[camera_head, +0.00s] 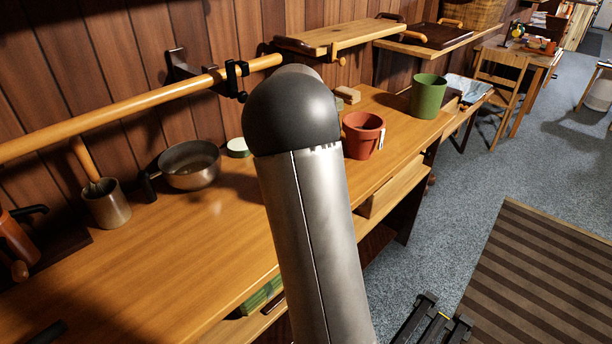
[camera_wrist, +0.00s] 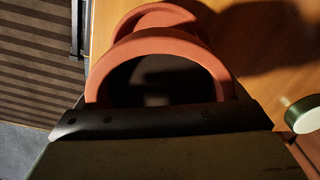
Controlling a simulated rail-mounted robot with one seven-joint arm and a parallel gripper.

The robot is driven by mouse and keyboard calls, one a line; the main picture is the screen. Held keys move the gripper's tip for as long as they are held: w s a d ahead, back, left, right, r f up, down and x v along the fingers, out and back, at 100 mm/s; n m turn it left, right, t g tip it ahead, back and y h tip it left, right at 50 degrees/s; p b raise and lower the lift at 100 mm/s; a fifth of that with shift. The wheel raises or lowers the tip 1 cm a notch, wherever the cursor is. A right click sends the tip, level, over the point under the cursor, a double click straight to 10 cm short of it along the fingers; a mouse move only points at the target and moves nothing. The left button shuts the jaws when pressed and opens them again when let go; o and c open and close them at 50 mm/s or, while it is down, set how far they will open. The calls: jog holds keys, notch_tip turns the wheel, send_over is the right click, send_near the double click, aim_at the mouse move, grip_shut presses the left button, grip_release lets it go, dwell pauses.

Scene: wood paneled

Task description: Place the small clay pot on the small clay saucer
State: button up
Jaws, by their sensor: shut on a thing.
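A terracotta clay piece with a thick curved rim (camera_wrist: 160,42) and a dark inside fills the middle of the wrist view. My gripper (camera_wrist: 158,118) shows as a dark bar across its lower side and is shut on it. A second terracotta curve (camera_wrist: 160,14) shows just beyond that rim. I cannot tell whether it is the saucer or more of the pot, or whether the two touch. In the head view my arm hides the gripper and what it holds. A terracotta pot (camera_head: 362,135) with a white tag stands upright on the bench right of my arm.
The wooden bench (camera_head: 200,255) holds a metal pan (camera_head: 190,164), a metal cup (camera_head: 107,203), a round green-and-white tin (camera_head: 238,147) and a green pot (camera_head: 428,96). The tin also shows at the wrist view's right (camera_wrist: 303,114). A wooden rail (camera_head: 120,112) runs above the bench.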

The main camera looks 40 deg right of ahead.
jog(key=shift+f, duration=0.35)
jog(key=shift+f+b, duration=0.3)
jog(key=shift+f, duration=0.05)
jog(key=o, duration=1)
jog(key=shift+c, duration=0.2)
notch_tip(320, 180, up, 18)
jog(key=shift+f+p, duration=0.2)
jog(key=shift+p, duration=0.2)
jog(key=shift+a, duration=0.1)
jog(key=s+a+f+n+y, duration=0.1)
jog(key=s+a+f+n, duration=0.3)
jog(key=a, duration=0.5)
jog(key=s+a+f+n, duration=0.3)
jog(key=s+a+f, duration=0.1)
jog(key=s+a, duration=0.4)
jog(key=s+a+f+n, duration=0.4)
jog(key=s+a+f, duration=0.3)
jog(key=s+a, duration=0.2)
jog(key=shift+s+f+n+h, duration=0.3)
jog(key=shift+s+n+h, duration=0.1)
jog(key=shift+s, duration=0.85)
